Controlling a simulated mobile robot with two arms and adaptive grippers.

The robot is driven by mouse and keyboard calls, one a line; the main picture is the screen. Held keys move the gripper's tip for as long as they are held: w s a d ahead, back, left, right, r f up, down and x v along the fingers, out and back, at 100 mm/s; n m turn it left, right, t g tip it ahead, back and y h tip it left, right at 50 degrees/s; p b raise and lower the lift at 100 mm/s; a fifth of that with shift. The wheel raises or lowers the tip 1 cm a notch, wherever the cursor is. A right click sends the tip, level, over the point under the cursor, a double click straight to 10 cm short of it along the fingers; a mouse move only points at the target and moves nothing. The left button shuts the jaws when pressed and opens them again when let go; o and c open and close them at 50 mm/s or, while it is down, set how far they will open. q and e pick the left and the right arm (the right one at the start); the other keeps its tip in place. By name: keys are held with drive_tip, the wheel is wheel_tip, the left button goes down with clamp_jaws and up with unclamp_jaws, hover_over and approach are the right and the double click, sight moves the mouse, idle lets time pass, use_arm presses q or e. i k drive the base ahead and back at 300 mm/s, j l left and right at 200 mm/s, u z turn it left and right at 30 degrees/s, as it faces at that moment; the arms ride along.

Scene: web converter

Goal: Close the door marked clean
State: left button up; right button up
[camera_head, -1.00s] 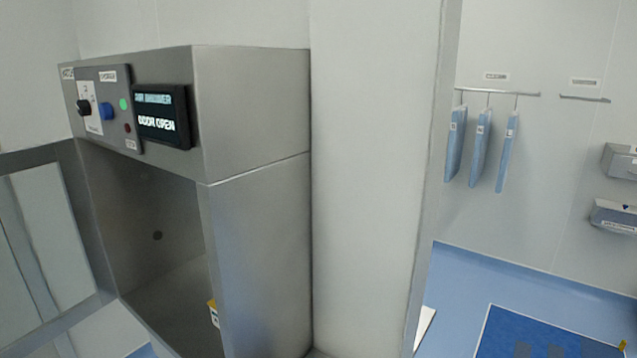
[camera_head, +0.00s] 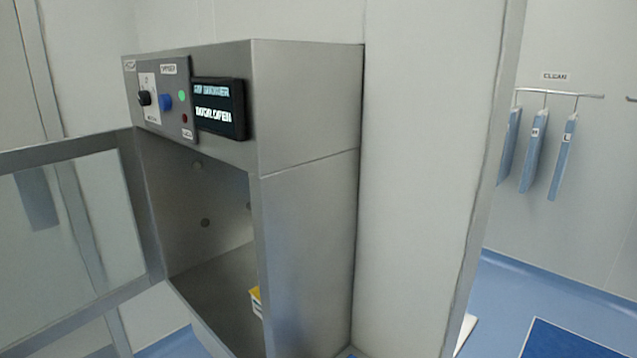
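A glass door (camera_head: 135,180) in a grey metal frame stands swung open at the left of a steel cabinet (camera_head: 310,100). The display (camera_head: 218,108) on the cabinet reads "DOOR OPEN". The cabinet's chamber (camera_head: 205,230) is open to the front, with a small yellow and white object (camera_head: 256,299) inside near the right wall, partly hidden. No "clean" mark is legible on this door. A "CLEAN" sign (camera_head: 554,76) is on the wall at the right, above a rail. Neither of my grippers is in view.
The control panel (camera_head: 160,100) carries a black knob, a blue button and small lights. A pale wall column (camera_head: 425,180) stands right of the cabinet. The blue floor (camera_head: 510,290) at the right looks mostly clear, with a darker mat (camera_head: 560,340).

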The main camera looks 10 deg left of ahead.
sight(12, 161)
drive_tip(key=i+j, duration=0.1)
drive_tip(key=j, duration=0.7)
drive_tip(key=i+j, duration=0.1)
drive_tip(key=j, duration=0.7)
drive_tip(key=i+j, duration=0.1)
drive_tip(key=j, duration=0.65)
drive_tip(key=i+j, duration=0.1)
drive_tip(key=j, duration=1.5)
drive_tip(key=j+z, duration=0.35)
drive_tip(key=j, duration=0.15)
drive_tip(key=j+z, duration=0.35)
drive_tip(key=j, duration=0.15)
drive_tip(key=j+z, duration=0.35)
drive_tip(key=j, duration=0.2)
drive_tip(key=z, duration=0.15)
drive_tip(key=k+l, duration=0.05)
